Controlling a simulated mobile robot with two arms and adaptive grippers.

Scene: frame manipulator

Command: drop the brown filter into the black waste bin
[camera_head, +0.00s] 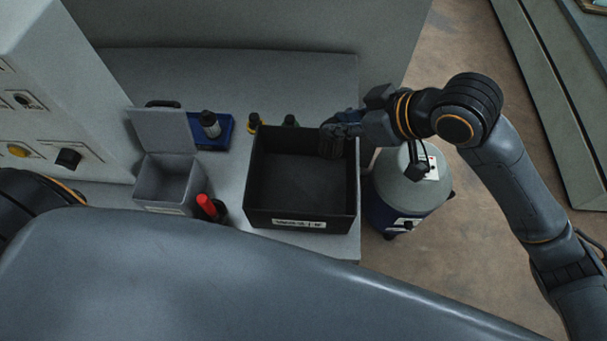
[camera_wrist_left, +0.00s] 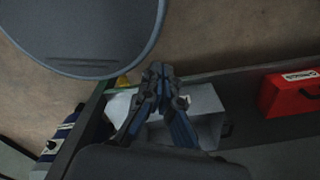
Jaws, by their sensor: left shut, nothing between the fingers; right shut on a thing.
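The black waste bin (camera_head: 300,221), an open box with a white label on its front, stands on the grey bench. My right gripper (camera_head: 330,150) reaches in from the right over the bin's right wall, with its fingers at the inner upper right corner. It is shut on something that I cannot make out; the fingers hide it. I see no brown filter in either view. The visible bin floor looks empty. My left gripper (camera_wrist_left: 157,76) is shut and empty in the left wrist view. Only part of the left arm shows at the head view's left edge.
Left of the bin are a grey lidded container (camera_head: 166,183), standing open, and a red-capped item (camera_head: 207,206). A blue tray (camera_head: 221,132) with a bottle sits behind. A grey-topped canister (camera_head: 412,185) stands right of the bench. A red box (camera_wrist_left: 292,93) shows in the wrist view.

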